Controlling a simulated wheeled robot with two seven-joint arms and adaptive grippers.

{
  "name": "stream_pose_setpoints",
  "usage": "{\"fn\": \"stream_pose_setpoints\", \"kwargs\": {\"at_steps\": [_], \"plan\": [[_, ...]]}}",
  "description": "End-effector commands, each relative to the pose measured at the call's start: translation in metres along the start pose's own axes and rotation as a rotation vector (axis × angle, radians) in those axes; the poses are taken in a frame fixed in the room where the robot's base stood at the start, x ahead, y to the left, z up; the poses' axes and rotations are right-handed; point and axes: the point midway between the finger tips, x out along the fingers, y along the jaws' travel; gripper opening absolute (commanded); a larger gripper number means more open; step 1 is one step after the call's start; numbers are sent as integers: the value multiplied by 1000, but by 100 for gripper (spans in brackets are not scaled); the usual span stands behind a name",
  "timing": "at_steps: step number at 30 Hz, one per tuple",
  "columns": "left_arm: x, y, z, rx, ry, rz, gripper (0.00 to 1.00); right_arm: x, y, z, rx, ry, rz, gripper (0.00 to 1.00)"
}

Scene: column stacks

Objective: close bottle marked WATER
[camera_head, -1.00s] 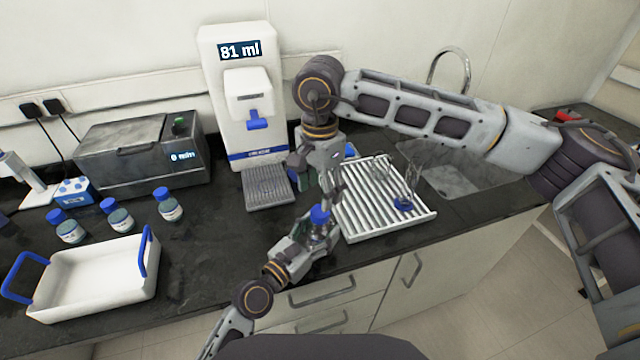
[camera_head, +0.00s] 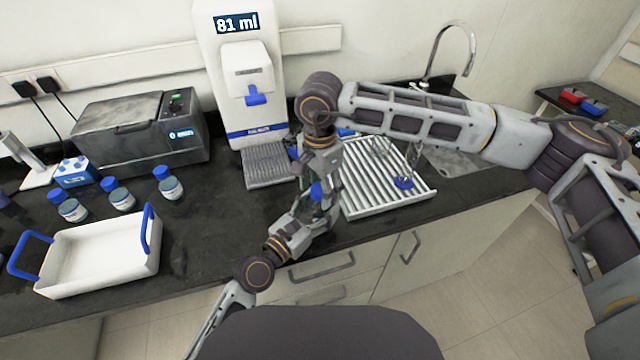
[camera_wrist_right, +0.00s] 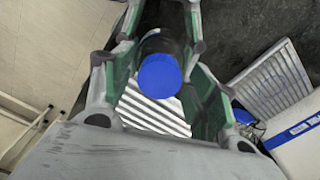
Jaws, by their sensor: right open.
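A bottle with a blue cap (camera_head: 317,190) is upright in front of the dispenser, above the counter's front edge. The cap also shows in the right wrist view (camera_wrist_right: 159,75). My left gripper (camera_head: 314,215) comes in from the lower left and appears shut on the bottle's body. My right gripper (camera_head: 320,178) points down from above, open, its green-padded fingers on either side of the cap with gaps visible in the right wrist view (camera_wrist_right: 160,66). The label is hidden, and I cannot tell whether the cap is fully seated.
A white dispenser (camera_head: 238,85) reading 81 ml stands behind. A slatted drying rack (camera_head: 375,205) with glassware is at right, beside the sink (camera_head: 455,162). Several blue-capped bottles (camera_head: 122,199) and a white tray (camera_head: 98,258) with blue handles are at left, before a grey device (camera_head: 130,135).

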Motion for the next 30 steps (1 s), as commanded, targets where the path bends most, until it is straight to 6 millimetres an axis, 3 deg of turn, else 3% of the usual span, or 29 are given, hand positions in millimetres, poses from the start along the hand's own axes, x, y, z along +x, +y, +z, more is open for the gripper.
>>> {"fn": "stream_pose_setpoints", "kwargs": {"at_steps": [3,14,23,30], "plan": [[0,0,0,0,0,0,0,0,0,0,0,0,0,56],[0,0,0,0,0,0,0,0,0,0,0,0,0,11],[0,0,0,0,0,0,0,0,0,0,79,0,0,10],[0,0,0,0,0,-1,0,0,0,0,272,-1,1,10]]}}
